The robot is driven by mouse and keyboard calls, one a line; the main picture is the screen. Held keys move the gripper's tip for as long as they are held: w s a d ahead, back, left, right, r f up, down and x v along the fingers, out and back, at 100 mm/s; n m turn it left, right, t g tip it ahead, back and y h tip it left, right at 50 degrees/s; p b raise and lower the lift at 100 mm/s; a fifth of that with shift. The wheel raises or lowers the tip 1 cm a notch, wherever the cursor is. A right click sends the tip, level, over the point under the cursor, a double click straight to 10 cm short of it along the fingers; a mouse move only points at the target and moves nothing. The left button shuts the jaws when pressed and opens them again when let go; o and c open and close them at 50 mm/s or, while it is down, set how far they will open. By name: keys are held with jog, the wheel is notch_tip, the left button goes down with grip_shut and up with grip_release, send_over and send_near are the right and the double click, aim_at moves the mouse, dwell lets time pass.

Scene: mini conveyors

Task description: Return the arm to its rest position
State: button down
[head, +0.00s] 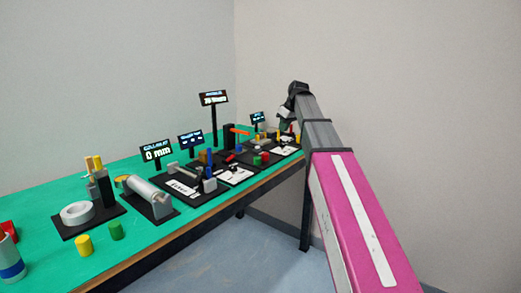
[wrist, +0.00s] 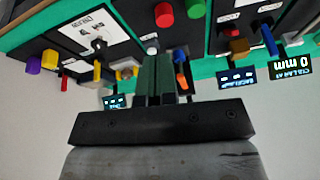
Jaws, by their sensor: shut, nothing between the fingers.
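My arm reaches from the lower right of the head view towards the far right end of the green table (head: 50,203). My gripper (head: 284,124) is at its far end, small and dark, above or beside the table's far end; the exact gap cannot be told. In the wrist view, my gripper's (wrist: 161,58) two dark green fingers are together with nothing between them. The wrist view shows the table scene upside down, with a red cylinder (wrist: 164,15) and a green cylinder (wrist: 195,9) beyond the fingertips.
Black station boards with small parts line the table. Display signs stand along its back, including a tall one (head: 213,98) and one reading 0 mm (head: 157,151). A grey cylinder device (head: 148,193) and a white ring (head: 77,213) are nearer. Floor (head: 255,262) is clear in front.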

jog(key=s+d+f+m+h, duration=0.15)
jog(key=s+f, duration=0.25)
jog(key=f, duration=0.5)
jog(key=s+d+f+m+g, duration=0.15)
jog(key=s+f, duration=0.25)
jog(key=f, duration=0.4)
jog(key=s+d+f+m, duration=0.2)
jog(key=s+f, duration=0.1)
jog(key=f, duration=0.6)
jog(key=s+d+f+m+h, duration=0.1)
jog(key=s+d+f+m, duration=0.1)
jog(key=s+f, duration=0.7)
jog(key=s+d+f+m+g+h, duration=0.1)
jog(key=s+f, duration=0.8)
jog(key=shift+s+d+f+m, duration=0.25)
jog(key=shift+s+d+m, duration=0.05)
jog(key=shift+d+m, duration=0.1)
